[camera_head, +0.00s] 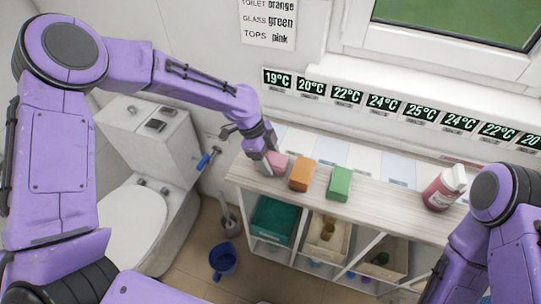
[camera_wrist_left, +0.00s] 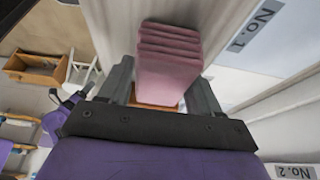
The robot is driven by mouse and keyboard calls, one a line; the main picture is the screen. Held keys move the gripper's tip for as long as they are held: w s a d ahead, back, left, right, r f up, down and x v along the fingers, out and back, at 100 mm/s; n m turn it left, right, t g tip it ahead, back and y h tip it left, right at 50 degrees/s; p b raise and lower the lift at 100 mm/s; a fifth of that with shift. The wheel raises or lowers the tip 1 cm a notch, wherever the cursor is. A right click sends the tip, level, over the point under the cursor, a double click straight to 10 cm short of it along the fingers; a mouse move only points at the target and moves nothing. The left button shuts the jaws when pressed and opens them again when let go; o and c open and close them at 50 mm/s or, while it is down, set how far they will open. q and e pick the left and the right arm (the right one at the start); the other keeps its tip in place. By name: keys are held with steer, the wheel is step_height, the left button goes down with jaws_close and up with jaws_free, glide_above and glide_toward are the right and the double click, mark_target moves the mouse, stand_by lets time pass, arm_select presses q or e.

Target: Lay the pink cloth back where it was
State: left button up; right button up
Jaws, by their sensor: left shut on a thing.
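The pink cloth (camera_head: 277,163) is a small folded block at the left end of the wooden cart top (camera_head: 400,211). My left gripper (camera_head: 268,158) reaches down to it and is shut on it. In the left wrist view the layered pink cloth (camera_wrist_left: 168,60) sits between the two fingers of my left gripper (camera_wrist_left: 160,85). Whether its underside touches the cart top cannot be told. An orange cloth (camera_head: 301,174) and a green cloth (camera_head: 340,184) lie in a row to its right. My right arm comes in at the right edge, but its gripper does not show.
A pink bottle (camera_head: 442,190) stands at the right of the cart top. Labelled pale panels (camera_head: 331,149) line the back, under a row of temperature displays (camera_head: 345,95). Bins, including a green one (camera_head: 272,221), fill the shelf below. A toilet (camera_head: 139,219) and blue bucket (camera_head: 222,260) are left.

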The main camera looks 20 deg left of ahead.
arm_select(q)
steer(key=shift+f, duration=0.1)
steer(key=shift+f, duration=0.1)
steer(key=o, duration=1)
steer(key=shift+r, duration=0.2)
steer(key=shift+a+r, duration=0.1)
steer(key=shift+r, duration=0.2)
steer(key=b+v, duration=0.2)
steer(key=v, duration=0.9)
steer(key=shift+a+r, duration=0.1)
